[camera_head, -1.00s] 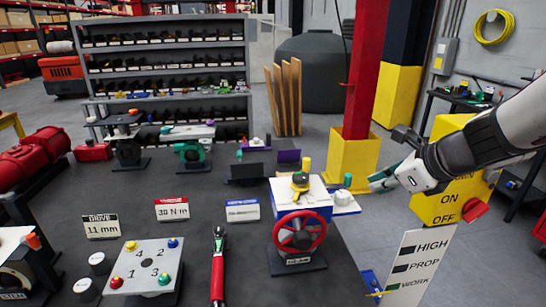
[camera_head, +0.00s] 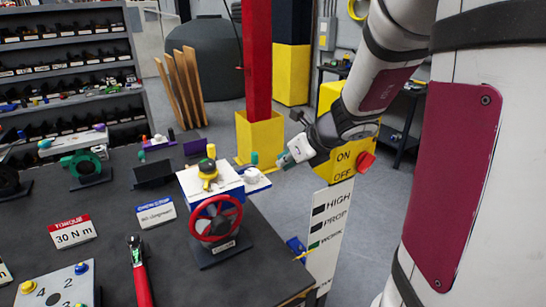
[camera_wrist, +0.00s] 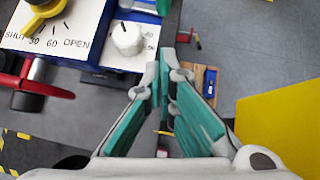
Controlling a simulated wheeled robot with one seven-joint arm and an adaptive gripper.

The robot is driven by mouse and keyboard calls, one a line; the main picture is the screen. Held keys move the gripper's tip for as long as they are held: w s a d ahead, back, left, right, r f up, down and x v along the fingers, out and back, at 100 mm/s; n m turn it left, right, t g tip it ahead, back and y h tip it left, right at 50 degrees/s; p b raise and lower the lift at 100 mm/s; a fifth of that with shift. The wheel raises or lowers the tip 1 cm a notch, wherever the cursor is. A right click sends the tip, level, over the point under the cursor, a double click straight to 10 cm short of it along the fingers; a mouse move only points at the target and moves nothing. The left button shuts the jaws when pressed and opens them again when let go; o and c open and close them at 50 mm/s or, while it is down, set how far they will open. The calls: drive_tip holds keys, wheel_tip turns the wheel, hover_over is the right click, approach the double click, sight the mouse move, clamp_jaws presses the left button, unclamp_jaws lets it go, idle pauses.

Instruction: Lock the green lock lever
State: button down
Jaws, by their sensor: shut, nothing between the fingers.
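The valve actuator is a blue body with a white top plate (camera_head: 190,183) and a red handwheel (camera_head: 217,218) on its front. A yellow pointer (camera_head: 208,170) stands on the plate; in the wrist view the plate (camera_wrist: 75,28) reads SHUT, 30, 60, OPEN. A small green upright piece (camera_head: 253,159), which looks like the lock lever, stands at the actuator's right side. A green piece (camera_wrist: 163,6) also shows at the wrist view's top edge. My gripper (camera_head: 282,161) is shut and empty, just right of the green piece and apart from it. Its fingertips (camera_wrist: 168,62) point toward the plate's right side.
A white knob (camera_wrist: 127,38) sits on the side plate left of my fingertips. A sign reading HIGH, PROP, WORK (camera_head: 330,225) and a yellow ON/OFF box (camera_head: 343,160) stand close right.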

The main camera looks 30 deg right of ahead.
drive_tip(key=w+a+f, duration=0.1)
drive_tip(key=w+f, duration=0.3)
drive_tip(key=w, duration=0.4)
drive_tip(key=shift+w+a+f, duration=0.15)
drive_tip(key=shift+a+f, duration=0.05)
